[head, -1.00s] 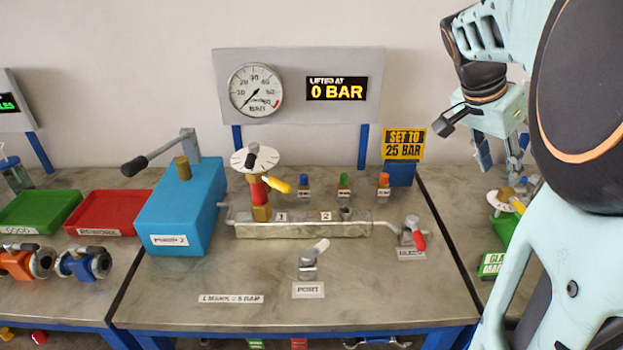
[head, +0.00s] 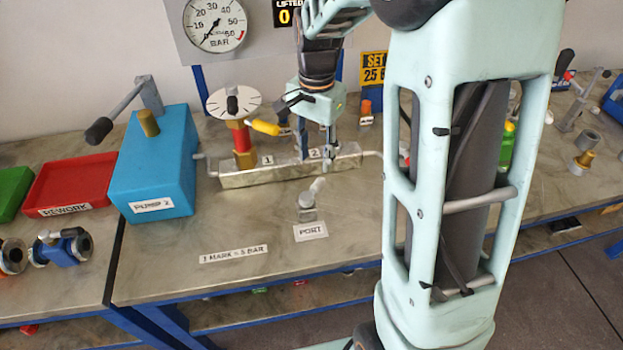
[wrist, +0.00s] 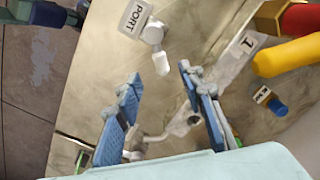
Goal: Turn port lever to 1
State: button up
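The port lever (head: 308,205) stands on the bench behind its PORT label (head: 310,232). Its pale handle points back and slightly right, towards the label 2 side of the metal block (head: 240,179). The lever also shows in the wrist view (wrist: 155,35), beyond my fingertips, with its white handle end towards them. My gripper (head: 316,160) is above the block near label 2, behind the lever and pointing down. In the wrist view my gripper (wrist: 158,82) has its two blue fingers wide apart, with no object held. Label 1 (wrist: 249,42) shows at the right there.
A yellow handle (head: 263,127) and white dial (head: 233,102) rise above the block's left end. A blue pump (head: 160,165) stands left of it. The red tray (head: 75,185) is further left. The bench front around the lever is clear.

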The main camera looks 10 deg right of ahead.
aim_at(316, 185)
notch_tip(316, 185, down, 10)
jog(key=shift+d+r, duration=0.1)
jog(key=shift+r, duration=0.05)
dwell(0.3)
grip_shut()
